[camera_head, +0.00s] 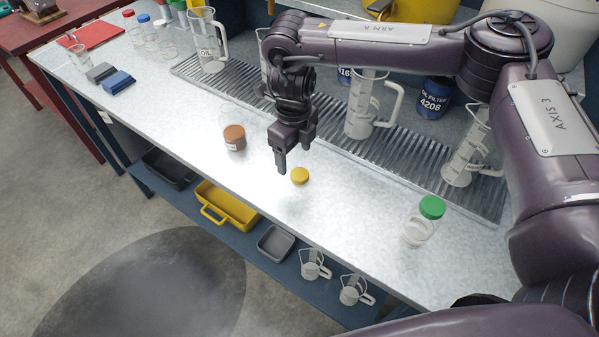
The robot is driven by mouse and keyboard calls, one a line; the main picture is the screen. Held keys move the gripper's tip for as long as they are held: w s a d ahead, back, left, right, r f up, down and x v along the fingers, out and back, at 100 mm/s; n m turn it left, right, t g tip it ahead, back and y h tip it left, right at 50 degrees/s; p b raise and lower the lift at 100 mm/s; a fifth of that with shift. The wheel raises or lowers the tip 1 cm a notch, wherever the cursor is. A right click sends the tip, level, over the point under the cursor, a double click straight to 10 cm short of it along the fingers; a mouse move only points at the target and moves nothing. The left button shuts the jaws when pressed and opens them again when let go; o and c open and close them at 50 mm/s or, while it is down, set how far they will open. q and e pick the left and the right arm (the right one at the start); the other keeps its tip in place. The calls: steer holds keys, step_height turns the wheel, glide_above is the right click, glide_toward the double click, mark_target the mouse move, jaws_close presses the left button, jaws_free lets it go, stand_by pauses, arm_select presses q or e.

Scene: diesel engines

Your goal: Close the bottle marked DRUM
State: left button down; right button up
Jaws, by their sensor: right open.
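A clear bottle (234,137) with brown contents stands upright on the metal bench; no cap shows on it. Its small white label is too small to read, so I cannot tell whether it says DRUM. A yellow cap (299,175) lies on the bench to the right of and nearer than this bottle. My right gripper (294,160) points down, open and empty, above the bench between the bottle and the cap, close to the cap in the picture. My left gripper is not in view.
A green-capped bottle (415,230) stands at the right front. Clear measuring jugs (360,112) stand on the ribbed tray (330,135) behind. Blue oil filters (432,98) stand at the back. Red- and blue-capped bottles (150,38) are far left. The front bench between bottle and green cap is mostly clear.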

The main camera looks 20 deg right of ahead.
mark_target(298, 173)
steer(key=shift+f, duration=0.1)
steer(key=f, duration=0.1)
steer(key=f+p, duration=0.1)
steer(key=f, duration=0.1)
steer(key=f+p, duration=0.1)
steer(key=shift+s+d+f, duration=0.25)
steer(key=shift+d+f, duration=0.05)
steer(key=shift+d, duration=0.05)
steer(key=shift+f, duration=0.35)
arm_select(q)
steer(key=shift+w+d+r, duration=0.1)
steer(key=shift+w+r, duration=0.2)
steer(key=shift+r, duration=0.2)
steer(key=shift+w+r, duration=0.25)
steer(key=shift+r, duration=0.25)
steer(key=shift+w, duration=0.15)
arm_select(e)
steer(key=c, duration=1.1)
